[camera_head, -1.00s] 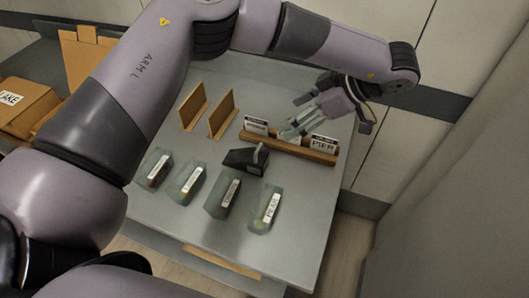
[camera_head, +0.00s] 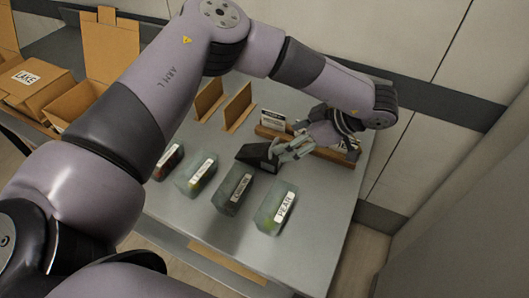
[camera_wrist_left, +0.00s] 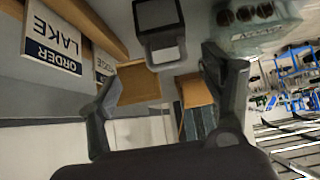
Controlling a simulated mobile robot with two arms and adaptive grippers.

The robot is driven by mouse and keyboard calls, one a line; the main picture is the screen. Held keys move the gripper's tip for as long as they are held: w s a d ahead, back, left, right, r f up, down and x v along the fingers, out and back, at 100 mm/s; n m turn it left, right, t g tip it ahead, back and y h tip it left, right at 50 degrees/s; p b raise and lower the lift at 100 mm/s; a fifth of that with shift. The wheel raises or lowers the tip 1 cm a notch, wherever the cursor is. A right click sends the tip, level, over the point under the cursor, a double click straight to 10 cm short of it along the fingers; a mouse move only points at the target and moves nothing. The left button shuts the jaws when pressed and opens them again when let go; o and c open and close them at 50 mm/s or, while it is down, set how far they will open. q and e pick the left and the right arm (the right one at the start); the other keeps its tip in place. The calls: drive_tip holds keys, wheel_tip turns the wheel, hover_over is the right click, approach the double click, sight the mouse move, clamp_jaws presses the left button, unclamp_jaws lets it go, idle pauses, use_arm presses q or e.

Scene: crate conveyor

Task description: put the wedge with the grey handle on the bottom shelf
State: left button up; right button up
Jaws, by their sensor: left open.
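The dark wedge (camera_head: 259,154) stands on the grey table top, behind the row of clear boxes. In the left wrist view the black wedge with its grey handle part (camera_wrist_left: 160,30) is at the top centre, just beyond the fingertips. My left gripper (camera_head: 290,150) is open beside the wedge, on its right, with its fingers pointing at it. Both fingers of the left gripper (camera_wrist_left: 160,68) show apart in the wrist view with nothing held between them. Whether a finger touches the wedge I cannot tell. I cannot make out the bottom shelf. My right gripper is not in view.
Several clear labelled boxes, one reading PEAR (camera_head: 275,209), stand in front of the wedge. A wooden card rack (camera_head: 325,153) is behind the gripper. Two upright wooden panels (camera_head: 238,106) stand further back. Cardboard boxes, one labelled LAKE (camera_head: 30,82), are at left.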

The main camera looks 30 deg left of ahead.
sight(266, 149)
use_arm(q)
drive_tip(key=p+x, duration=0.1)
drive_tip(key=x, duration=0.4)
drive_tip(key=p+x, duration=0.1)
drive_tip(key=x, duration=0.1)
drive_tip(key=s+p+x, duration=0.1)
drive_tip(key=x, duration=0.1)
drive_tip(key=shift+a+f, duration=0.1)
drive_tip(key=shift+f, duration=0.3)
drive_tip(key=shift+a+f, duration=0.25)
drive_tip(key=shift+f, duration=0.05)
drive_tip(key=shift+c, duration=0.2)
drive_tip(key=c, duration=1.6)
drive_tip(key=shift+o, duration=0.2)
drive_tip(key=shift+w+r, duration=0.1)
